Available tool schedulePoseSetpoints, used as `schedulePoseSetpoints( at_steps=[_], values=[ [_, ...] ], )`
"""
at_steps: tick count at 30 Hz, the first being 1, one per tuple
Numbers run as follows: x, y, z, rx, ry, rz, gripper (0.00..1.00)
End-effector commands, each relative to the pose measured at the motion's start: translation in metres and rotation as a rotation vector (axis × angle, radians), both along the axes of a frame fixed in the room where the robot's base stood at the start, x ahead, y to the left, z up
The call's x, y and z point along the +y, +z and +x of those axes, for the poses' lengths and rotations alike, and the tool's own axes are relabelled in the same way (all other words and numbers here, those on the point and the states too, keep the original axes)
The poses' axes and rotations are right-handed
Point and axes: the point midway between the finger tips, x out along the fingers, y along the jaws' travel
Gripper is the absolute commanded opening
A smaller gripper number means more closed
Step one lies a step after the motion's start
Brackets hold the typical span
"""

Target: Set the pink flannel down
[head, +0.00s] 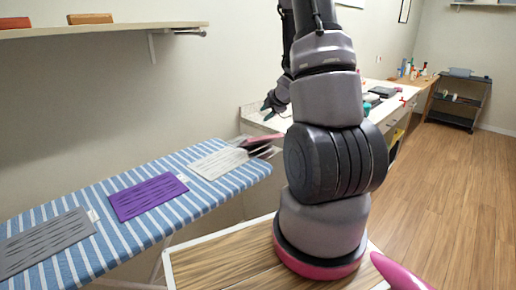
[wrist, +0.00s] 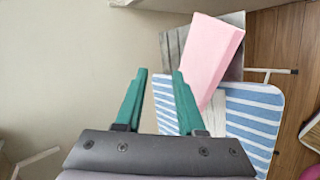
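The pink flannel (wrist: 213,58) shows in the wrist view as a thick, folded pink block. It lies tilted across grey and white pieces at the end of the striped ironing board (wrist: 250,115). In the head view a dark pink piece (head: 262,142), probably this flannel, shows at the board's far right end, partly behind my arm. My gripper (wrist: 160,72) is open, with nothing between its green fingers. The flannel is just right of the right finger, outside the grip; I cannot tell whether they touch. The gripper (head: 270,105) is small in the head view, above the board's far end.
A grey towel (head: 45,245), a purple towel (head: 148,196) and a white towel (head: 218,162) lie flat in a row on the board. A wall shelf (head: 110,29) hangs above. A counter (head: 395,95) with several items stands behind my arm. Floor is free at right.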

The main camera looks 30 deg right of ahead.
Motion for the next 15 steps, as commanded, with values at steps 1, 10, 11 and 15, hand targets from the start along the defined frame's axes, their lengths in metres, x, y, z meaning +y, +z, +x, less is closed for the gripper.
schedulePoseSetpoints(
  at_steps=[1, 10, 11, 15],
  values=[
    [0.0, 0.006, -0.001, -0.002, -0.001, -0.001, 0.38],
    [0.0, 0.01, -0.003, 0.001, -0.003, 0.001, 0.38],
    [0.0, 0.012, -0.003, 0.0, -0.011, 0.005, 0.38],
    [0.001, 0.041, -0.005, -0.01, -0.125, 0.067, 0.38]
  ],
)
